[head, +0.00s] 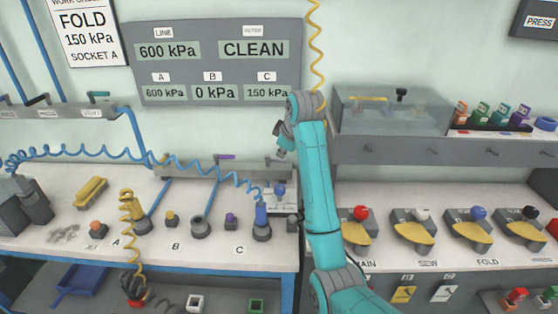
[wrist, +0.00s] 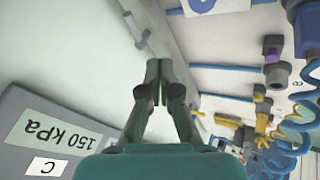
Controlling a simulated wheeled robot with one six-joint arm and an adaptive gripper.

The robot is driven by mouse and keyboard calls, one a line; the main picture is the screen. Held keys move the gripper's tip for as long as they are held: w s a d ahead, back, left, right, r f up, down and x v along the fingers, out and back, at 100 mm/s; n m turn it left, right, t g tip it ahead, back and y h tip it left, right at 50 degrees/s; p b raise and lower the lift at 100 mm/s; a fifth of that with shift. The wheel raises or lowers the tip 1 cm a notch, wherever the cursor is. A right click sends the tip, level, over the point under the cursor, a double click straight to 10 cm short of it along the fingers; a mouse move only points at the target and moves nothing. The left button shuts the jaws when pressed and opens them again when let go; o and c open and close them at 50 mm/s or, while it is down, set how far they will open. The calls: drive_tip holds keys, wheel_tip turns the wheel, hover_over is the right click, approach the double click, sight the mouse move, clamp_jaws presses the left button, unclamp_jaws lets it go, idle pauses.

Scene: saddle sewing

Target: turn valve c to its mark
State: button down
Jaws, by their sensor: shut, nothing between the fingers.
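My gripper (head: 280,150) is in front of the wall, under the C readout of the panel and by the right end of the grey rail (head: 180,172). In the wrist view its two fingertips (wrist: 158,80) are together with nothing between them. A slim grey lever-like part (wrist: 137,30) stands by the rail, apart from the fingertips; I cannot tell whether it is valve C. A purple lever (head: 225,157) sits on the rail further left. The panel (head: 222,62) reads 150 kPa for C, 0 kPa for B and 600 kPa for A. No mark for valve C is readable.
Below, the white bench (head: 60,205) holds a blue fitting (head: 262,220) with a coiled blue hose, and a purple-topped part (head: 231,222) near label C. A yellow coiled cable (head: 316,40) hangs right of the panel. A clear-fronted case (head: 390,112) stands to the right.

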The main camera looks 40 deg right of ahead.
sight(282, 161)
drive_tip(key=shift+w+d+f, duration=0.7)
drive_tip(key=shift+w+f, duration=0.6)
drive_tip(key=shift+f, duration=0.2)
drive_tip(key=shift+w+d+f, duration=0.75)
drive_tip(key=shift+w+f, duration=0.55)
drive_tip(key=shift+f, duration=0.15)
drive_tip(key=shift+w+d+f, duration=0.7)
drive_tip(key=shift+w+f, duration=0.6)
drive_tip(key=shift+f, duration=0.2)
drive_tip(key=shift+w+d+n+y, duration=0.35)
drive_tip(key=shift+d+n+y, duration=0.15)
drive_tip(key=shift+d+n, duration=0.25)
drive_tip(key=shift+w+d, duration=0.1)
drive_tip(key=shift+d, duration=0.2)
drive_tip(key=shift+f, duration=0.1)
